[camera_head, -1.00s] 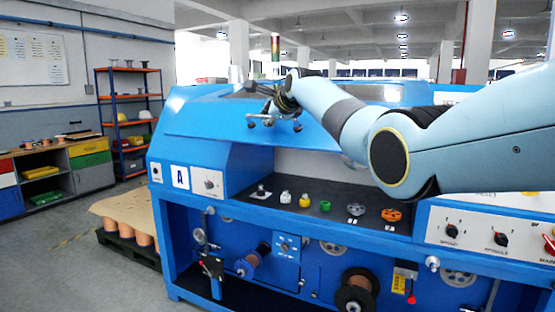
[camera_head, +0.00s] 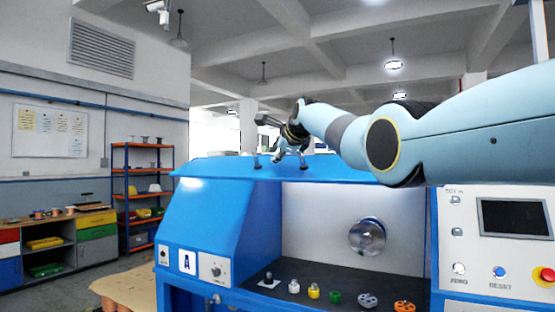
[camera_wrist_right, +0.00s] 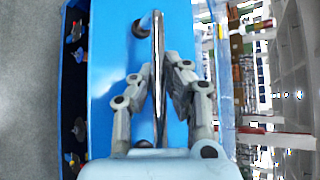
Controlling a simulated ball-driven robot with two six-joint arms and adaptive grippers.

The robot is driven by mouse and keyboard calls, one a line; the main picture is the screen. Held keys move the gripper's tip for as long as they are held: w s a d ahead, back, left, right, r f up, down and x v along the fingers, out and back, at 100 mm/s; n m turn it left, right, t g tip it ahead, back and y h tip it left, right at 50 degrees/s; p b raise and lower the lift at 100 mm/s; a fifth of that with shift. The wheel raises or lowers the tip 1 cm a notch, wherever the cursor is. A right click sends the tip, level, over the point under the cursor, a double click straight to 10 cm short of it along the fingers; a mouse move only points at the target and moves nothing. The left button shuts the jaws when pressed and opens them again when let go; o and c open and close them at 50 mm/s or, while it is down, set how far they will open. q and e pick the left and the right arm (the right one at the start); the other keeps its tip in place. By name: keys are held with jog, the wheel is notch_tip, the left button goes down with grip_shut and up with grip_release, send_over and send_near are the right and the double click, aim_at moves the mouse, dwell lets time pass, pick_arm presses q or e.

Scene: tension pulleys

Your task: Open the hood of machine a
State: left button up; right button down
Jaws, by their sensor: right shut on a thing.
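My right gripper (camera_head: 278,158) is at the hood's front edge. In the right wrist view my right gripper (camera_wrist_right: 157,95) has its fingers on both sides of the hood's metal bar handle (camera_wrist_right: 158,60), shut on it. The handle stands on dark mounts on the blue panel. My left gripper is not in view.
Several small pulleys, including a green one (camera_head: 335,297) and an orange one (camera_head: 404,306), sit on the dark shelf inside. A round metal disc (camera_head: 367,236) is on the back wall. A control panel (camera_head: 497,240) stands at the right. An orange shelf rack (camera_head: 140,195) is farther back left.

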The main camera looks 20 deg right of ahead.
jog(key=shift+a, duration=0.2)
jog(key=c, duration=1.3)
grip_release()
jog(key=shift+s+a+r, duration=0.1)
jog(key=shift+a+r, duration=0.05)
jog(key=shift+a, duration=0.05)
jog(key=shift+c, duration=0.2)
jog(key=shift+d, duration=0.2)
jog(key=shift+s, duration=0.15)
